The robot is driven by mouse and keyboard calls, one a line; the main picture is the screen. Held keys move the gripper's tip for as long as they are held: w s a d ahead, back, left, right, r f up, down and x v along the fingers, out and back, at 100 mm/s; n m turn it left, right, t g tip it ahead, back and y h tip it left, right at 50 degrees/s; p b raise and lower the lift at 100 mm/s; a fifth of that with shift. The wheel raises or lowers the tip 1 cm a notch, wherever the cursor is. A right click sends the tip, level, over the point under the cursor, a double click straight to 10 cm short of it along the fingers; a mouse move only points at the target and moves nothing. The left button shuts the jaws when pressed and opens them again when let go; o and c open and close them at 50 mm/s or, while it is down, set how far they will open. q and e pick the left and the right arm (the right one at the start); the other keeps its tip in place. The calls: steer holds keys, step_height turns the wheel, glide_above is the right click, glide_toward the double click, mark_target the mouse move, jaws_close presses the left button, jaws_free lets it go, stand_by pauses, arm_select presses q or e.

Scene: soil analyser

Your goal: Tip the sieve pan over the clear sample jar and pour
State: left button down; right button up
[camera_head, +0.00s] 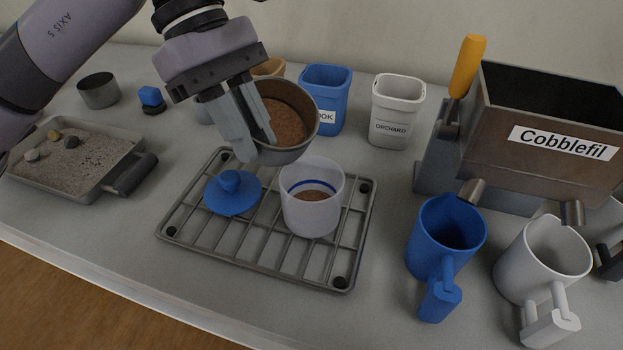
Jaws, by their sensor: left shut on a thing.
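My left gripper (243,135) is shut on the wall of the sieve pan (296,154), a round grey metal pan with brown soil (285,122) inside. The pan is held above the rack, up and to the left of the clear sample jar (312,213), and looks tilted a little. The jar stands upright and open on the wire rack. It has a blue line around it and some brown soil low inside. My right gripper is not in view.
A blue knobbed lid (232,194) lies on the wire rack (259,263) beside the jar. A tray of grit (75,160) is at left. Blue (325,97) and white (396,111) bins stand behind. The Cobblefil hopper (545,130), a blue jug (443,236) and a white jug (538,262) are right.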

arm_select(q)
steer(key=shift+w+a+f+g+h+b, duration=0.15)
steer(key=shift+g+h+b, duration=0.15)
steer(key=shift+g+h, duration=0.3)
steer(key=shift+d+f+g+h+b, duration=0.15)
steer(key=shift+g+h+b, duration=0.15)
steer(key=shift+g+h, duration=0.25)
steer(key=shift+r, duration=0.15)
step_height(320, 180, up, 3)
steer(key=shift+f+p, duration=0.15)
steer(key=shift+p, duration=0.65)
